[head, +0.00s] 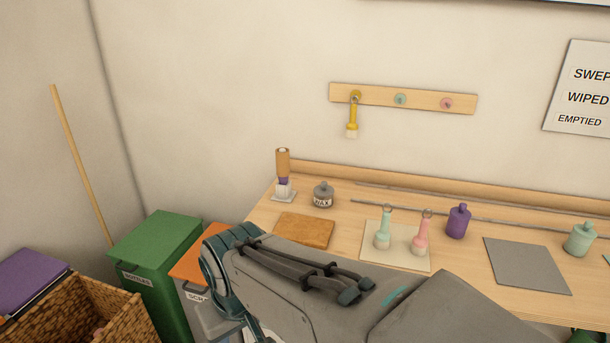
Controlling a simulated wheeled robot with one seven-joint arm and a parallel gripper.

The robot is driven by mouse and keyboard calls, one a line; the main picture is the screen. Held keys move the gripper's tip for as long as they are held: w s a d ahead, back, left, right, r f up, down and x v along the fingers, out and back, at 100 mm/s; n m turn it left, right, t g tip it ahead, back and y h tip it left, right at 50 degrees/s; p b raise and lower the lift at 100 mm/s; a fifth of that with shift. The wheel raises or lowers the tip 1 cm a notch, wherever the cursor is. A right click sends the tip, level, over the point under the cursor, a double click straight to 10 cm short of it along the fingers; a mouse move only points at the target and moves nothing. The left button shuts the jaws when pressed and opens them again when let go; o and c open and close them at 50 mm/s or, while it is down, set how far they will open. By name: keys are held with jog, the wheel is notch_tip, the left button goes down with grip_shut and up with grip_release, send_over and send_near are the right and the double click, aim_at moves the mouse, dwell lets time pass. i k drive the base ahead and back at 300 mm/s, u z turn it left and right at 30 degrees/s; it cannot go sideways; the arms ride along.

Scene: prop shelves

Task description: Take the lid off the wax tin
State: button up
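The wax tin (323,200) is a small grey round tin with a white label reading WAX. It stands upright on the wooden bench at the back left. Its lid (323,187), grey with a small knob, sits on top of it. My arm reaches across the lower middle of the view, in front of the bench. My gripper is not visible; the end of the arm drops out of sight at the lower left of the bench.
Left of the tin stands a brush (283,164) on a white base. A beige mat (372,257) holds two brushes. A purple bottle (458,221) and grey mat (527,265) are rightward. Green (156,243) and orange bins stand left of the bench.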

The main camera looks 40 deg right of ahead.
aim_at(323, 189)
jog(key=z, duration=0.8)
jog(key=i, duration=0.85)
jog(key=z, duration=0.65)
